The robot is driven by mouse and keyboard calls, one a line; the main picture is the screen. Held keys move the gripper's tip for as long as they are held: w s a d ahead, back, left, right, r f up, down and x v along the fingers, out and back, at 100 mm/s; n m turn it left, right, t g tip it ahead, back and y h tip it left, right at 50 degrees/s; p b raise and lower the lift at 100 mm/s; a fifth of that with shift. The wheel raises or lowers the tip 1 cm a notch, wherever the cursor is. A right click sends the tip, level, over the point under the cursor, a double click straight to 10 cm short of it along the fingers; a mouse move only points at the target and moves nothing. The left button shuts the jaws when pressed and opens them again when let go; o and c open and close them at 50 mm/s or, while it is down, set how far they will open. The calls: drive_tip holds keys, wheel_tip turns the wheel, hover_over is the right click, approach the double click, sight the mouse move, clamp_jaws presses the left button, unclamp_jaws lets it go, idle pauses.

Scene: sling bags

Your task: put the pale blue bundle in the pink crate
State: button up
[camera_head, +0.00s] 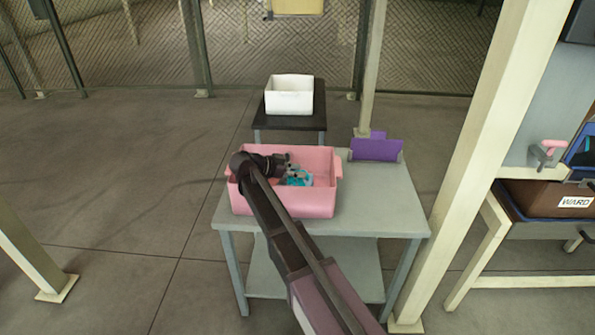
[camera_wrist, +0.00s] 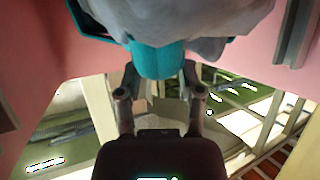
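The pink crate (camera_head: 315,203) stands on a grey table. The pale blue bundle (camera_head: 307,181), with teal parts, shows inside the crate's outline in the head view. In the wrist view the pale bundle (camera_wrist: 205,20) fills the top, with a teal part (camera_wrist: 160,62) below it. My gripper (camera_head: 290,171) is over the crate. In the wrist view its fingertips (camera_wrist: 160,77) are on either side of the teal part and look shut on it. I cannot tell whether the bundle touches the crate's floor.
A purple holder (camera_head: 376,150) stands on the table right of the crate. A white bin (camera_head: 289,97) sits on a dark stand behind. A cream post (camera_head: 470,170) rises right of the table. A brown box (camera_head: 545,198) marked WARD is at far right.

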drive_tip(key=shift+o, duration=1)
drive_tip(key=shift+r, duration=0.15)
drive_tip(key=shift+r+p, duration=0.65)
drive_tip(key=shift+p, duration=0.15)
drive_tip(key=p+v, duration=0.2)
drive_tip(key=v, duration=0.5)
drive_tip(key=shift+a, duration=0.2)
drive_tip(key=shift+p, duration=0.3)
